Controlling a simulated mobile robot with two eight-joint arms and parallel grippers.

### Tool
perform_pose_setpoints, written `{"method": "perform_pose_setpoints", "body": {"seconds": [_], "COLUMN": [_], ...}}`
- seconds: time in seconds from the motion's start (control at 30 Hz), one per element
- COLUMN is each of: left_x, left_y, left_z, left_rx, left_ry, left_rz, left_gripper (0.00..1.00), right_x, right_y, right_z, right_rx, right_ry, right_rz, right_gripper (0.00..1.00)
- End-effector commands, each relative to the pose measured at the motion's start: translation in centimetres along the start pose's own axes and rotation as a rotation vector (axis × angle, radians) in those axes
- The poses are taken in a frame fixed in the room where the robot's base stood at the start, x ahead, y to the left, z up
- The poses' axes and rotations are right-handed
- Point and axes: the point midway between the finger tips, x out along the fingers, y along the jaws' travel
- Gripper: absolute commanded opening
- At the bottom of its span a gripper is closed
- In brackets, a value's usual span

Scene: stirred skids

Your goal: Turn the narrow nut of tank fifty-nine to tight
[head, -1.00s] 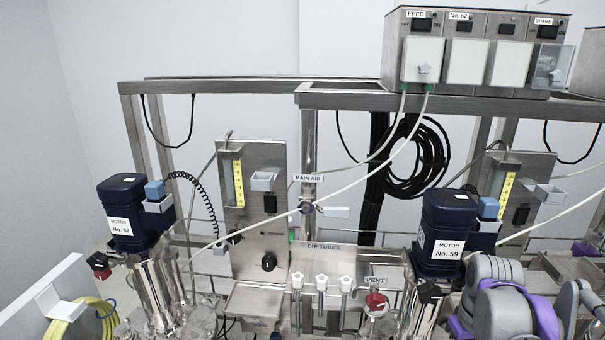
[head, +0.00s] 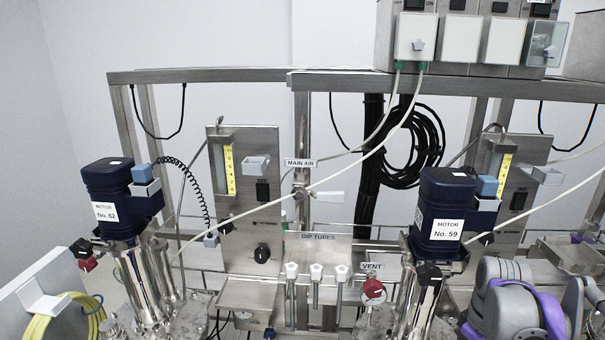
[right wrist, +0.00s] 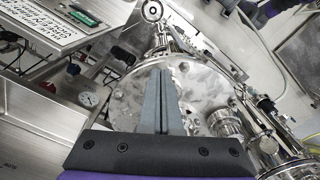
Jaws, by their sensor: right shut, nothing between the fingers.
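Tank fifty-nine's dark blue motor (head: 440,215), labelled No. 59, stands upright right of centre in the head view. Below it is a shiny steel column (head: 418,295). My right arm is beside it at the lower right; its fingers are out of the head view. In the right wrist view my right gripper (right wrist: 164,72) is shut and empty, its two grey fingers together above a round steel lid (right wrist: 128,98) with several fittings around its rim. A ribbed steel fitting (right wrist: 226,122) is right of the fingers. I cannot tell which is the narrow nut. My left gripper is not in view.
Motor No. 62 (head: 108,200) stands at the left. A dip tubes rack (head: 318,250) and a red vent knob (head: 373,289) lie between the motors. A white hose (head: 300,200) crosses the middle. A gauge (right wrist: 88,99) sits left of the lid.

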Motion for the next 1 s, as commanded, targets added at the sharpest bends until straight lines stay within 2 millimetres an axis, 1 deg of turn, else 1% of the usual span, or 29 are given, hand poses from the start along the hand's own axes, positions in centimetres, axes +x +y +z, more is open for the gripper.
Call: {"method": "perform_pose_setpoints", "body": {"seconds": [0.03, 0.17, 1.0], "left_x": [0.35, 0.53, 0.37], "left_y": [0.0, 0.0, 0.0], "left_z": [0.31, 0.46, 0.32], "left_rx": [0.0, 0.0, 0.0], "left_ry": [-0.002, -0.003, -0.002], "left_rz": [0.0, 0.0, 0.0], "left_gripper": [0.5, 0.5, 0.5], "right_x": [0.69, 1.16, 1.08], "right_y": [-0.02, 0.0, -0.22], "right_z": [0.01, -0.02, -0.57], "right_rx": [0.0, 0.0, 0.0], "right_ry": [-0.001, 0.0, 0.001], "right_rz": [0.0, 0.0, 0.0], "right_gripper": [0.0, 0.0, 0.0]}}
